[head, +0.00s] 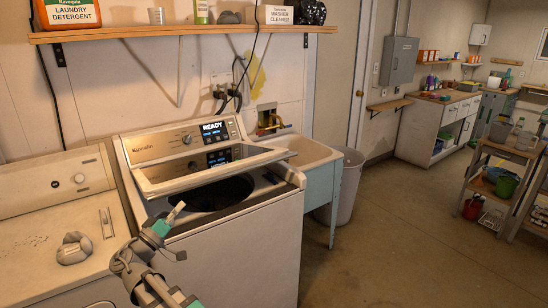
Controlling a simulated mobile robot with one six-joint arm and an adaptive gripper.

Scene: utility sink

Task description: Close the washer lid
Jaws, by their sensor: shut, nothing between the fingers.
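The washer (245,240) is a white top-loader with a lit console reading READY at its back. Its lid (275,157) is partly open, tilted up over the top with its front edge raised. The dark tub opening (215,194) shows below that edge. The console seems to be mirrored in the lid's glass. My gripper (177,212) is shut and empty, in front of the washer's left part and below the lid's front edge as seen here. I cannot tell whether it touches the washer.
A shelf (190,32) with detergent (70,14) runs above the washer. A second white appliance (50,195) stands at left with a grey lump (74,248) on it. A utility sink (305,155) and a bin (345,185) stand at right. The floor (400,240) at right is clear.

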